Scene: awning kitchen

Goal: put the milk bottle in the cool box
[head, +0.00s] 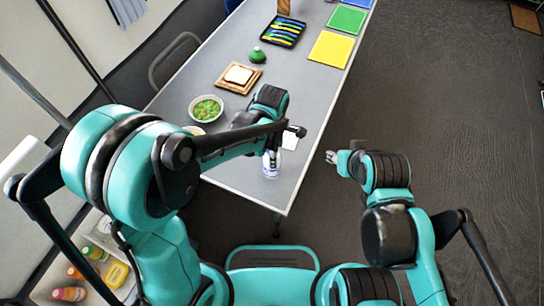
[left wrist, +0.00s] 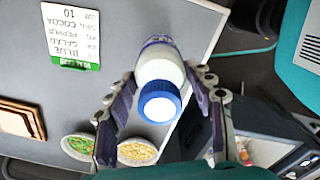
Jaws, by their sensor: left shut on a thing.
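The milk bottle (head: 271,165) is white with a blue label, near the table's front end in the head view. In the left wrist view the bottle (left wrist: 161,68) shows its blue cap towards the camera. My left gripper (left wrist: 162,82) is shut on it, one finger on each side. I cannot tell whether its base touches the table. An open box with a pale inside (head: 116,236), seemingly the cool box, stands at the lower left with several bottles in it, partly hidden by my left arm. My right gripper (head: 332,157) is off the table's right side; its fingers are too small to read.
The grey table (head: 232,170) holds a bowl of salad (head: 206,108), a bread board (head: 238,78), a green item (head: 257,55), a cutlery tray (head: 284,31), and yellow (head: 331,49) and green (head: 346,20) boards. A label card (left wrist: 72,35) lies near the bottle.

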